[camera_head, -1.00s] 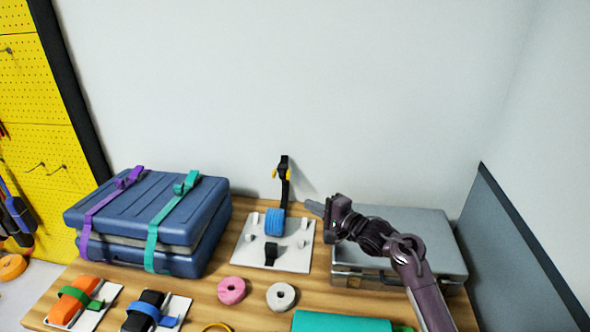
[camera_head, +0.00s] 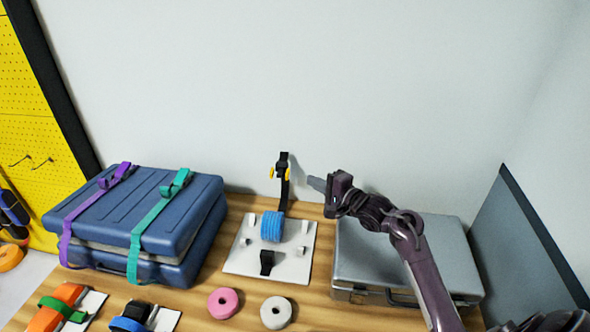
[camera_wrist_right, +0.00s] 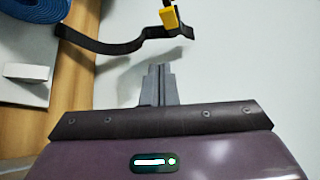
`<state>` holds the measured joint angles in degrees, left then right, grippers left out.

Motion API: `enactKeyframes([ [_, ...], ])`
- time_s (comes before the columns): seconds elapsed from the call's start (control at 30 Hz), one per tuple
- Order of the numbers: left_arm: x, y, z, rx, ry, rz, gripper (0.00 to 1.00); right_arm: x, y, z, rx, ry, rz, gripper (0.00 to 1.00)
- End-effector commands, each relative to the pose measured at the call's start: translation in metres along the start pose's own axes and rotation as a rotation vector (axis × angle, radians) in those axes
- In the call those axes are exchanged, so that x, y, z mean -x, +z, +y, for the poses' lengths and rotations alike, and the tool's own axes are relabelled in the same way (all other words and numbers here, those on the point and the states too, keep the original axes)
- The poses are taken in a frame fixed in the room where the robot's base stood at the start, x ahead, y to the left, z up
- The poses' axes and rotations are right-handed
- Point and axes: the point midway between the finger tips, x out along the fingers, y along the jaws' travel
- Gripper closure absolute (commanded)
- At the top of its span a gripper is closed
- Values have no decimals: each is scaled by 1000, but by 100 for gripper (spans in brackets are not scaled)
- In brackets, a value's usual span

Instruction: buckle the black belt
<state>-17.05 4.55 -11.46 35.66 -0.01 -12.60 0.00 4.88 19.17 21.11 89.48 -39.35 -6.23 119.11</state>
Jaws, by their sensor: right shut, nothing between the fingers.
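The black belt (camera_head: 285,190) stands up from behind a blue roll (camera_head: 272,226) on a white plate (camera_head: 240,262). A yellow-sided buckle (camera_head: 273,174) is on its upper part. A short black strap end (camera_head: 266,262) lies at the front of the roll. In the right wrist view the belt (camera_wrist_right: 110,46) curves across the top, with the yellow buckle part (camera_wrist_right: 169,20) near the top edge. My right gripper (camera_head: 314,183) is shut and empty, just right of the upright belt and apart from it. Its closed fingers (camera_wrist_right: 157,85) point toward the belt. My left gripper is out of view.
A blue case (camera_head: 150,210) with purple and teal straps stands left of the plate. A grey case (camera_head: 400,260) lies right, under my right arm. Pink (camera_head: 223,303) and white (camera_head: 276,312) rings lie in front. White pegs (camera_head: 304,227) stand on the plate. The wall is behind.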

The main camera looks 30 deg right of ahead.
Motion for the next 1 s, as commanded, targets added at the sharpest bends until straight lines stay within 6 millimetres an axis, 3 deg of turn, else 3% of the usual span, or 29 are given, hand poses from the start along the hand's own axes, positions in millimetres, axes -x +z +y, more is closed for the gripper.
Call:
enactKeyframes([
  [0.2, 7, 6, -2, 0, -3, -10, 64, -42, 0, -3, 1, -1, 0, 100],
  [0.43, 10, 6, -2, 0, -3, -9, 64, -74, 0, -2, 1, -1, 1, 100],
  [0.63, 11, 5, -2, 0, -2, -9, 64, -85, 0, -1, 1, -1, 1, 100],
  [1.0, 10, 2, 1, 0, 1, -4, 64, -85, -1, 0, 3, -2, 1, 100],
])
